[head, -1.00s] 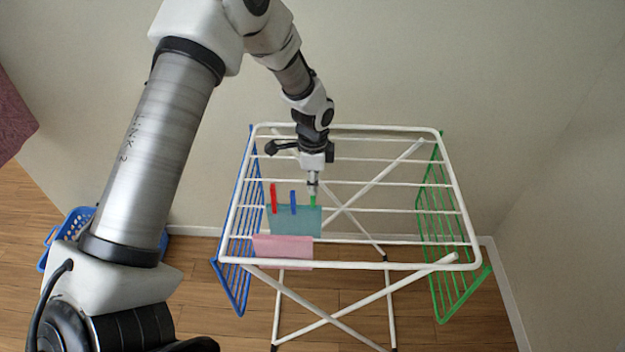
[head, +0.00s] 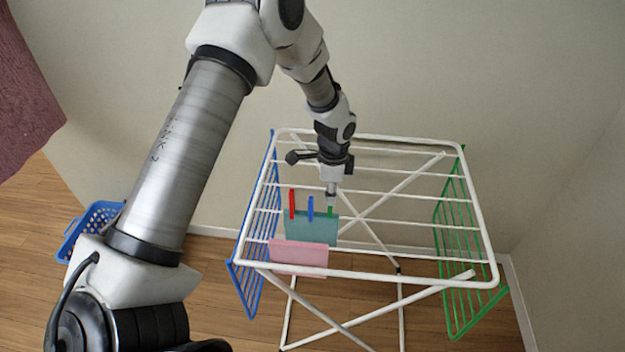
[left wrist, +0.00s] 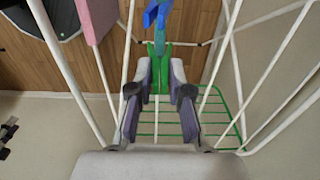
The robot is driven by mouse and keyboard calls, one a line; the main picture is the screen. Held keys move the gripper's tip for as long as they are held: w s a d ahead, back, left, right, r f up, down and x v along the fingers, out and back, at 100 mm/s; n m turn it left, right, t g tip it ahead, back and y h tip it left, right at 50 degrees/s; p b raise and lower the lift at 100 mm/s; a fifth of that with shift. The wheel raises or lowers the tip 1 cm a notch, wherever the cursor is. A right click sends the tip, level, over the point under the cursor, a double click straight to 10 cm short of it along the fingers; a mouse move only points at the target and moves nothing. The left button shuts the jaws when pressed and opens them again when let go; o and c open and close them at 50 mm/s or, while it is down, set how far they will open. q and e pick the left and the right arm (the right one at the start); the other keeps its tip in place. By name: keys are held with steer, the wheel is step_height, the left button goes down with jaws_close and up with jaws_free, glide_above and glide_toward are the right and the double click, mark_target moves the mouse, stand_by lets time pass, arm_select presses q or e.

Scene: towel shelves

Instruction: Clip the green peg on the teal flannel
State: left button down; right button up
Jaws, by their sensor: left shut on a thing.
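The teal flannel (head: 318,231) hangs over a rod of the white drying rack. A red peg (head: 292,204) and a blue peg (head: 310,208) stand on its top edge. My left gripper (head: 331,203) points down at the right end of that edge, shut on the green peg (head: 330,212). In the left wrist view the green peg (left wrist: 157,75) sits between the fingers (left wrist: 160,72), its two prongs on either side of the teal flannel's edge (left wrist: 160,42). The blue peg (left wrist: 157,12) is just beyond. How deeply the green peg grips the cloth is unclear. My right gripper is out of view.
A pink flannel (head: 298,257) hangs on a nearer rod of the rack (head: 410,277). Blue and green side wings hang at the rack's left and right. A blue basket (head: 88,230) stands on the floor at left. The right rods are bare.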

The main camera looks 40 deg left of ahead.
arm_select(q)
steer(key=shift+f+b, duration=0.65)
steer(key=shift+f, duration=0.85)
stand_by(0.4)
steer(key=c, duration=0.7)
jaws_free()
